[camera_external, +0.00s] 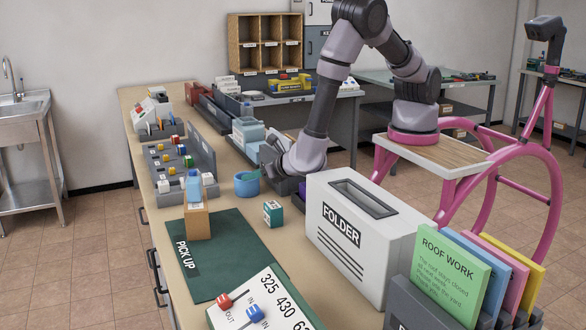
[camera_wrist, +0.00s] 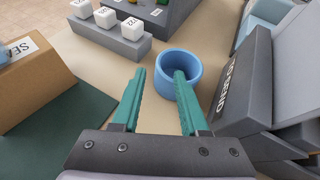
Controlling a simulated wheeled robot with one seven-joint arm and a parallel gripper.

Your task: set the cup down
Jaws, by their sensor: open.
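In the wrist view the cup (camera_wrist: 189,90) is just ahead of my gripper (camera_wrist: 159,73). My gripper is open, with its green fingers apart. The left finger is outside the cup, to its left; the right finger overlaps the cup's rim and opening. I cannot tell whether it touches the cup or reaches inside. In the external view my gripper is close beside the cup, its fingers hard to make out.
A dark bin (camera_wrist: 240,95) is close on the right of the cup in the wrist view. A grey rack with white cubes (camera_wrist: 112,35) stands beyond it. A cardboard box (camera_external: 197,222) stands on a green mat (camera_external: 225,255). A small green box (camera_external: 273,213) and white folder box (camera_external: 350,240) are nearby.

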